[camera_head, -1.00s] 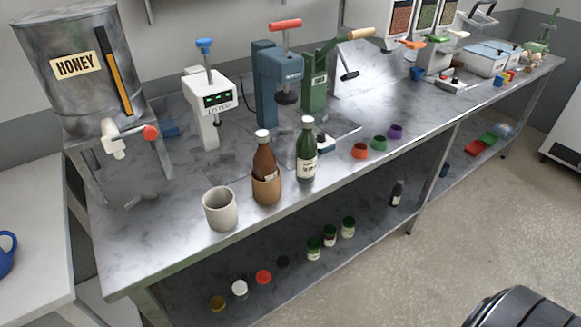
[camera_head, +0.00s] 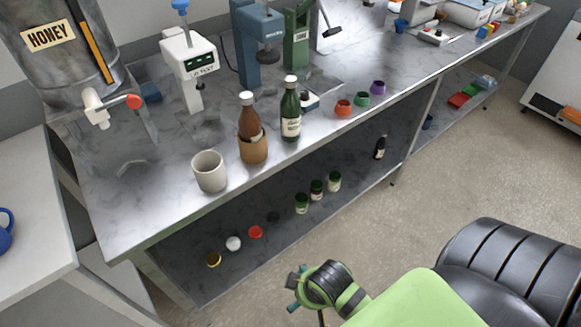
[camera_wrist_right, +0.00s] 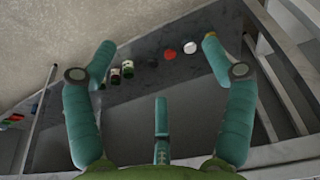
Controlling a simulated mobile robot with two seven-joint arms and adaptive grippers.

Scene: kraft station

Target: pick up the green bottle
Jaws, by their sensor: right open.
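The green bottle (camera_head: 290,112) has a white cap and a pale label. It stands upright on the metal counter (camera_head: 130,215) near its front edge, just right of a brown bottle (camera_head: 250,120) in a tan holder. My right gripper (camera_head: 305,288) is at the bottom of the head view, in front of the counter, below and well apart from the green bottle. In the right wrist view its teal fingers (camera_wrist_right: 158,60) are spread with nothing between them. The green bottle is not visible in that view. My left gripper is not in view.
A grey cup (camera_head: 209,171) stands left of the brown bottle. Small red (camera_head: 343,108), green and purple cups stand to the right. Presses and a honey tank (camera_head: 60,50) stand behind. The lower shelf holds several jars and lids (camera_head: 255,232).

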